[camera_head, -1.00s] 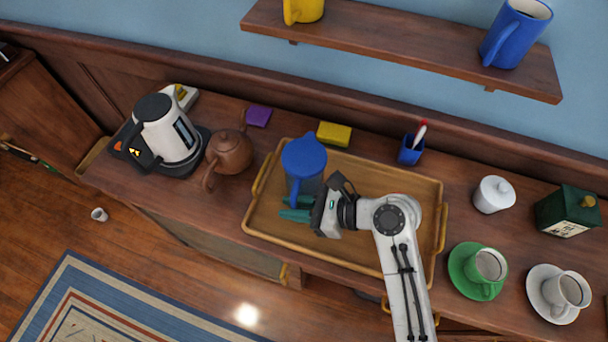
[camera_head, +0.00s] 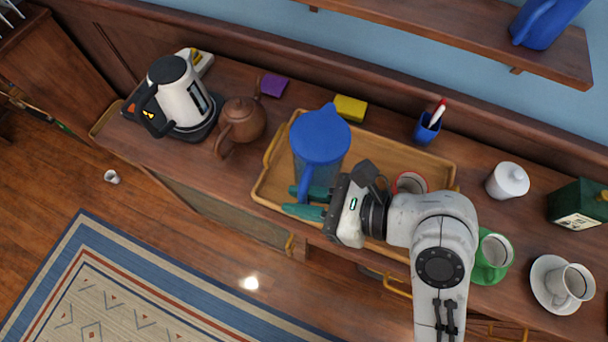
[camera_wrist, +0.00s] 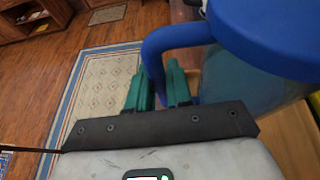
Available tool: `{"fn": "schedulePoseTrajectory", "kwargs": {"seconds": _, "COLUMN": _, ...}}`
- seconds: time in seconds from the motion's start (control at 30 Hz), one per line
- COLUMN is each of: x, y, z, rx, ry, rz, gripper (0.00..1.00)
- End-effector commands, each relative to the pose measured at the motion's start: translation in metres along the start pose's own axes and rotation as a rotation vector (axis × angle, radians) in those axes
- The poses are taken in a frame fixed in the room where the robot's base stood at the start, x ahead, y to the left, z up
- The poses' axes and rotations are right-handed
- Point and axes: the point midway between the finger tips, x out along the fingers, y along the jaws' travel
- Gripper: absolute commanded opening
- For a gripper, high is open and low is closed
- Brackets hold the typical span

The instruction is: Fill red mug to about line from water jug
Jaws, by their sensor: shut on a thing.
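The water jug (camera_head: 321,141) has a blue lid and handle and a clear bluish body. It is upright over the left part of the wooden tray (camera_head: 270,189); I cannot tell whether it touches the tray. My gripper (camera_head: 305,202) has green fingers shut on the jug's handle. In the wrist view the jug (camera_wrist: 275,78) fills the upper right, with my gripper (camera_wrist: 162,88) at its blue handle. A red mug (camera_head: 410,181) shows only in part behind my arm, on the right of the tray. Its inside level and any line are hidden.
An electric kettle (camera_head: 182,93) and brown teapot (camera_head: 243,119) stand left of the tray. A yellow sponge (camera_head: 350,108) and blue pen cup (camera_head: 427,128) lie behind it.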

Motion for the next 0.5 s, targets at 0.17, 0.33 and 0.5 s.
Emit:
{"fn": "schedulePoseTrajectory", "kwargs": {"seconds": 0.17, "x": -0.018, "y": 0.037, "z": 0.017, "rx": -0.003, "ry": -0.003, "rz": -0.001, "gripper": 0.0}}
{"fn": "schedulePoseTrajectory", "kwargs": {"seconds": 0.33, "x": -0.023, "y": 0.045, "z": 0.02, "rx": -0.003, "ry": -0.003, "rz": -0.002, "gripper": 0.0}}
{"fn": "schedulePoseTrajectory", "kwargs": {"seconds": 0.5, "x": -0.024, "y": 0.051, "z": 0.02, "rx": -0.005, "ry": -0.004, "rz": -0.003, "gripper": 0.0}}
